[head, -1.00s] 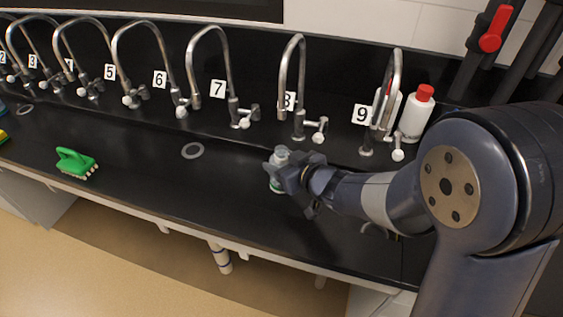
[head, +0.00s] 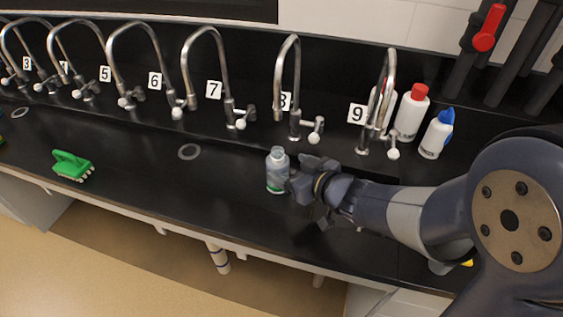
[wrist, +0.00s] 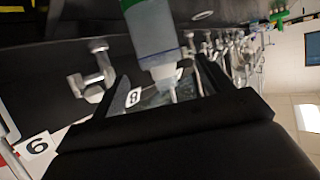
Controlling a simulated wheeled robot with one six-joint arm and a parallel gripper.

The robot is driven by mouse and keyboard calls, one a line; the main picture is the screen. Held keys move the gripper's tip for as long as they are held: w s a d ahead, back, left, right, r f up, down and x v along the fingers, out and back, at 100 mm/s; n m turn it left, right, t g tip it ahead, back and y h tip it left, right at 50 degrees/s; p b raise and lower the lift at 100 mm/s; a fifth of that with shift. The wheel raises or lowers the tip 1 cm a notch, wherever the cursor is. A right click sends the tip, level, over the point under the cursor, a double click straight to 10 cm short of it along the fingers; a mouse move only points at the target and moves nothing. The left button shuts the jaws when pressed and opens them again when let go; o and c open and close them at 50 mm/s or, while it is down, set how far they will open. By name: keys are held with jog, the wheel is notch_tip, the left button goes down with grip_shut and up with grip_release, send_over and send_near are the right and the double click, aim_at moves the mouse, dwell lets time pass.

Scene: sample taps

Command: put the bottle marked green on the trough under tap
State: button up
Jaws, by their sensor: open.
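The bottle marked green (head: 277,171) stands upright on the black trough (head: 228,185), below and slightly left of tap 8 (head: 292,95). It is clear to grey with a green band near its base. My gripper (head: 300,184) is just right of the bottle, open and pulled back from it. In the wrist view the bottle (wrist: 152,35) shows ahead of the gripper (wrist: 165,95), its green part at the top of the picture. Whether a finger still touches it I cannot tell.
Tap 7 (head: 208,80) and tap 9 (head: 386,100) stand on either side. White bottles with a red cap (head: 411,115) and a blue cap (head: 436,135) stand at the right. A green brush (head: 72,165) lies at the left. The bench between brush and bottle is clear.

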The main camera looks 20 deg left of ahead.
jog(key=v, duration=0.6)
jog(key=shift+d+p, duration=0.15)
jog(key=shift+p, duration=0.3)
jog(key=shift+s, duration=0.2)
